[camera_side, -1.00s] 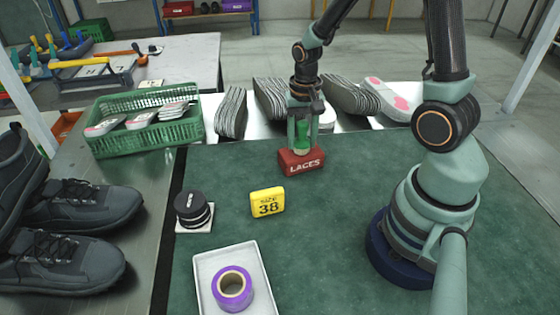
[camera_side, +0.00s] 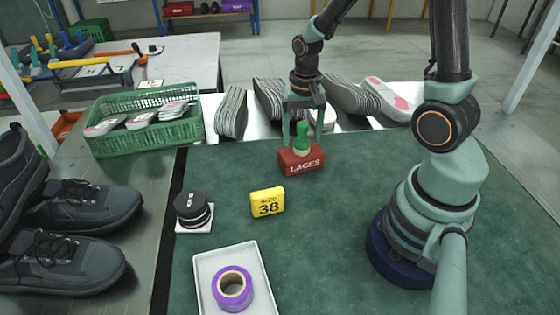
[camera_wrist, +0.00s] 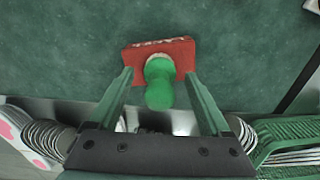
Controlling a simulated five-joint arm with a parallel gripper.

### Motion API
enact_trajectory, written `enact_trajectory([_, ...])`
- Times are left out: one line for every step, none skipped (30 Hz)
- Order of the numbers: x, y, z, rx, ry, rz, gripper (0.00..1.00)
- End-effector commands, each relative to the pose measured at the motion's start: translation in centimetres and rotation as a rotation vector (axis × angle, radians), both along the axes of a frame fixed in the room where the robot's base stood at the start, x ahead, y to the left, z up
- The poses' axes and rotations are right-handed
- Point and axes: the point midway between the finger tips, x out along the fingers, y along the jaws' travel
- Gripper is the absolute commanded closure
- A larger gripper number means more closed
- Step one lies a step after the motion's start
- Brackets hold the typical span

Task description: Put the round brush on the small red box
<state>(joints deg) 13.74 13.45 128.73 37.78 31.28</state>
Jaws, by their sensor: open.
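The small red box (camera_side: 300,161), marked LACES, sits on the green mat near its back edge. The round brush (camera_side: 301,139), with a green handle and a pale lower part, stands upright on top of the box. In the wrist view the brush (camera_wrist: 159,82) covers part of the red box (camera_wrist: 182,51). My gripper (camera_side: 297,141) is open above the box, its fingers spread to either side of the brush handle. The wrist view shows a gap between the brush and each finger.
A yellow SIZE 38 block (camera_side: 267,202), a black round tin (camera_side: 192,209) and a white tray (camera_side: 204,268) holding a purple tape roll (camera_side: 232,288) are nearer the front. A green basket (camera_side: 150,132) and several insoles (camera_side: 232,112) line the back.

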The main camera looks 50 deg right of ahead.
Motion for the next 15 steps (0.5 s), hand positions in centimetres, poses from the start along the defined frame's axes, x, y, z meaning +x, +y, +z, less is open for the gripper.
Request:
enact_trajectory([0.1, 0.0, 0.9, -0.001, -0.006, 0.0, 0.18])
enact_trajectory([0.1, 0.0, 1.5, -0.002, -0.008, 0.0, 0.18])
enact_trajectory([0.2, 0.0, 2.3, -0.002, -0.009, 0.0, 0.18])
enact_trajectory([0.2, 0.0, 2.9, -0.002, -0.009, 0.0, 0.18])
enact_trajectory([0.2, 0.0, 3.5, -0.002, -0.009, 0.0, 0.18])
enact_trajectory([0.1, 0.0, 4.4, -0.002, -0.008, 0.0, 0.18])
enact_trajectory([0.2, 0.0, 5.0, -0.002, -0.009, 0.0, 0.18])
enact_trajectory([0.2, 0.0, 5.7, -0.002, -0.009, 0.0, 0.18])
enact_trajectory([0.1, 0.0, 6.5, -0.002, -0.008, 0.0, 0.18])
enact_trajectory([0.1, 0.0, 7.0, -0.001, -0.007, 0.0, 0.18])
enact_trajectory([0.1, 0.0, 7.5, -0.002, -0.006, 0.0, 0.18])
enact_trajectory([0.1, 0.0, 8.2, -0.002, -0.006, 0.0, 0.18])
enact_trajectory([0.1, 0.0, 8.6, -0.001, -0.006, 0.0, 0.18])
enact_trajectory([0.1, 0.0, 9.0, -0.001, -0.006, 0.0, 0.18])
enact_trajectory([0.0, 0.0, 9.5, -0.001, -0.004, 0.0, 0.18])
